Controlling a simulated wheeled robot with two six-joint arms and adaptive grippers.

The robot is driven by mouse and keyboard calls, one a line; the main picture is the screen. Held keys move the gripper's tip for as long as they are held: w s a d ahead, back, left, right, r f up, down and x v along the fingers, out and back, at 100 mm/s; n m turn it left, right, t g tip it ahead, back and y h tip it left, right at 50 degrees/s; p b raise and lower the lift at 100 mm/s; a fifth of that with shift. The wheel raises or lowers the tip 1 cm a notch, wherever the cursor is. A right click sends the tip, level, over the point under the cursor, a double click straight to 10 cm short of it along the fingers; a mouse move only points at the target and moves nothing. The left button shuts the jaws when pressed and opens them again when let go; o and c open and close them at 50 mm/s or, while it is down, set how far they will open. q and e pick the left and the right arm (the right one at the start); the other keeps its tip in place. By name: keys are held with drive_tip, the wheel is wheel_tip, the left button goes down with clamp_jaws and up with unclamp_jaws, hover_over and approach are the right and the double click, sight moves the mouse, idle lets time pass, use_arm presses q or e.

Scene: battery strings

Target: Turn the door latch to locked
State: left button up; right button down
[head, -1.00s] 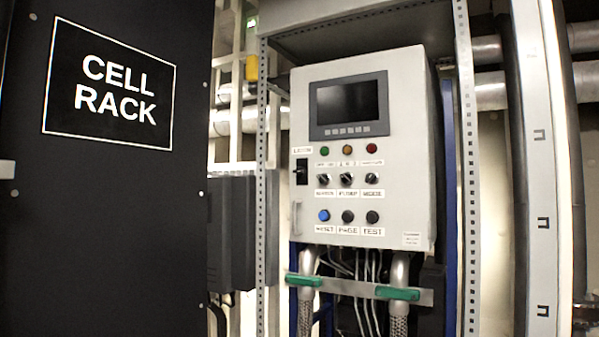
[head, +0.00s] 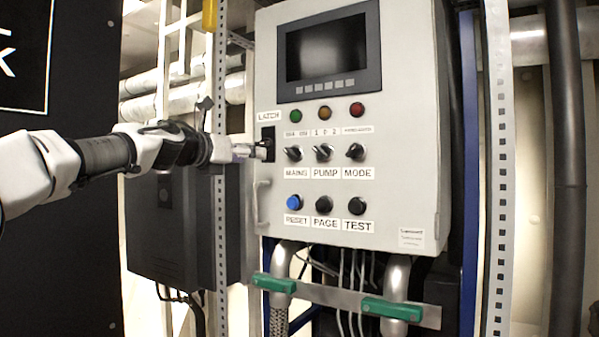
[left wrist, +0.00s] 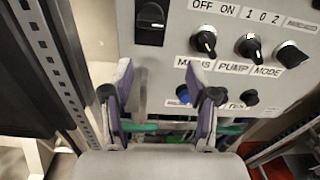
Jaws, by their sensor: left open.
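The door latch (head: 267,141) is a black piece on the upper left of the grey cabinet door, under a LATCH label. In the left wrist view the latch (left wrist: 150,24) shows at the top, beyond the fingers and a little left of the middle between them. My left gripper (head: 262,151) reaches in from the left, and its tip overlaps the latch in the head view. In the left wrist view its two fingers (left wrist: 163,90) stand apart with nothing between them. I cannot tell whether it touches the latch. My right gripper is not in view.
The cabinet door (head: 400,120) carries a screen (head: 328,50), lamps, MAINS, PUMP and MODE knobs, and a blue RESET button (head: 294,202) beside black ones. A perforated upright (head: 221,240) stands left of the cabinet. A green-handled bar (head: 340,300) crosses below.

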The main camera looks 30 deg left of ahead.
sight(259, 143)
use_arm(q)
drive_tip(key=shift+m+t+y, duration=0.3)
drive_tip(key=shift+t, duration=0.1)
drive_tip(key=w+r+p, duration=0.1)
drive_tip(key=w, duration=0.1)
drive_tip(key=w+r+p, duration=0.1)
drive_tip(key=w+p, duration=0.2)
drive_tip(key=w, duration=0.1)
drive_tip(key=shift+w+a+r+p, duration=0.3)
drive_tip(key=shift+a+r+p, duration=0.05)
drive_tip(key=shift+r, duration=0.05)
drive_tip(key=shift+s+r, duration=0.15)
drive_tip(key=shift+s, duration=0.25)
drive_tip(key=shift+c, duration=0.7)
clamp_jaws()
